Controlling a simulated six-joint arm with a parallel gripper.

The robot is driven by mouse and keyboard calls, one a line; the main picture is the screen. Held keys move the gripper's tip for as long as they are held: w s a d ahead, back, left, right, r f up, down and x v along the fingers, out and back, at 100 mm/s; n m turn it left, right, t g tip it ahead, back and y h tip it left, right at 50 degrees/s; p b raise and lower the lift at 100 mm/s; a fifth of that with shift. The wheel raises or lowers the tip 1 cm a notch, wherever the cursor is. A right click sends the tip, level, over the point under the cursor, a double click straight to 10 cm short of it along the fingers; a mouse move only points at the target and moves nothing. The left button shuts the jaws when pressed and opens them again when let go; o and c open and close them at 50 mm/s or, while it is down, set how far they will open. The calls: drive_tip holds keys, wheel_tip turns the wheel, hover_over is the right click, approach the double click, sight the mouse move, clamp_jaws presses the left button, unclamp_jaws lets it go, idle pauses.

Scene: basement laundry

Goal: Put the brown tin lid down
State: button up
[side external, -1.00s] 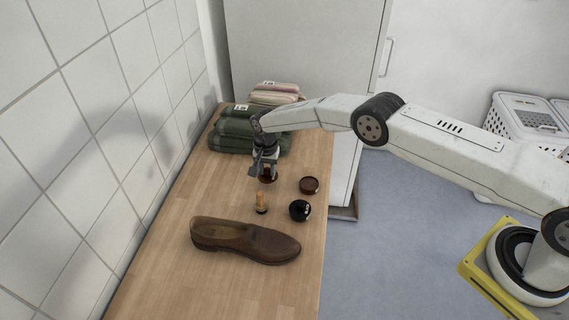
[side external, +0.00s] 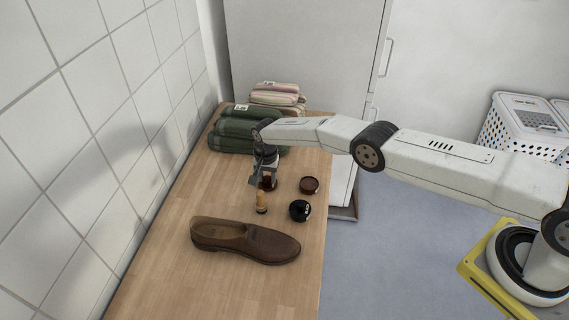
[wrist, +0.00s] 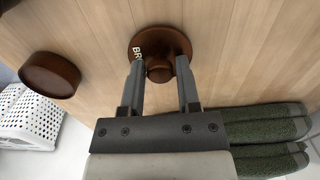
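The brown tin lid (wrist: 178,38) is a round disc with a knob and pale lettering, partly covered by the fingers. In the side view the lid (side external: 268,185) is low over the wooden worktop, at or very near its surface; I cannot tell whether it touches. My gripper (wrist: 160,72) points down with one finger on each side of the knob and appears shut on it; it also shows in the side view (side external: 264,176). A round brown tin (wrist: 50,75) stands apart to one side, and in the side view this tin (side external: 309,185) is right of the lid.
A small tan-handled item (side external: 261,202) stands close in front of the lid. A round black object (side external: 300,210) and a brown shoe (side external: 245,242) lie nearer the camera. Folded green towels (side external: 232,138) are behind my gripper. The worktop (side external: 175,285) is clear at the front left.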

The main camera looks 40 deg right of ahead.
sight(267, 177)
drive_tip(key=shift+o, duration=1.1)
drive_tip(key=shift+r, duration=0.2)
wheel_tip(267, 177, up, 12)
drive_tip(key=shift+f, duration=0.15)
idle(0.4)
